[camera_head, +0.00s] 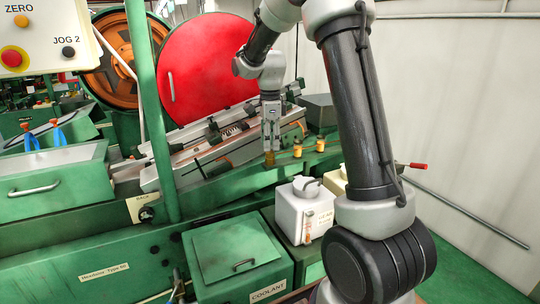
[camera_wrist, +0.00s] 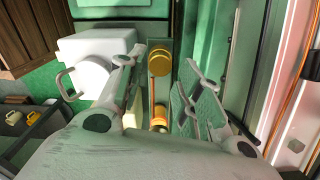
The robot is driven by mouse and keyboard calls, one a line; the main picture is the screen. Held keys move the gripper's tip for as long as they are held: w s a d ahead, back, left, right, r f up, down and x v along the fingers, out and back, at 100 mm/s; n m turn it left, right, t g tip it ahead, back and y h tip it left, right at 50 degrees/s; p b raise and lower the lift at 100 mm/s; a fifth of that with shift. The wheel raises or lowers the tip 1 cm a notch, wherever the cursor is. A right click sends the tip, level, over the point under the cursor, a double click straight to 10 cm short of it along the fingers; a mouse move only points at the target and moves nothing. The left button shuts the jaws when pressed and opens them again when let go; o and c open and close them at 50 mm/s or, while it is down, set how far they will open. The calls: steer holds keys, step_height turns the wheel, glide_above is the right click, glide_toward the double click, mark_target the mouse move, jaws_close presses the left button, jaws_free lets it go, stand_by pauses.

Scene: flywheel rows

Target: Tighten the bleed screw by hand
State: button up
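Small brass fittings stand in a row on the green machine ledge: one directly under my gripper (camera_head: 270,148), one to its right (camera_head: 297,150) and one farther right (camera_head: 320,145). No label tells which is the bleed screw. My gripper points down just above the leftmost fitting (camera_head: 270,159). In the wrist view my gripper (camera_wrist: 163,78) is open, its two fingers apart with nothing gripped. A round brass cap (camera_wrist: 159,62) shows in the gap between the fingertips, and a second brass piece (camera_wrist: 158,126) shows nearer the palm. Contact with the fingers is not visible.
A white jug (camera_head: 303,212) with a handle stands below the ledge, beside a green coolant box (camera_head: 236,257). A second pale container (camera_head: 335,180) is behind it. A red-tipped rod (camera_head: 416,166) sticks out right. A sloped machine slide (camera_head: 220,150) lies left of my gripper.

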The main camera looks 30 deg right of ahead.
mark_target(270, 156)
steer(key=n, duration=0.5)
steer(key=shift+n, duration=0.3)
steer(key=n, duration=1.2)
steer(key=shift+n, duration=0.4)
steer(key=n, duration=0.5)
steer(key=shift+f, duration=0.1)
steer(key=shift+f, duration=1.4)
steer(key=c, duration=0.7)
steer(key=m, duration=0.5)
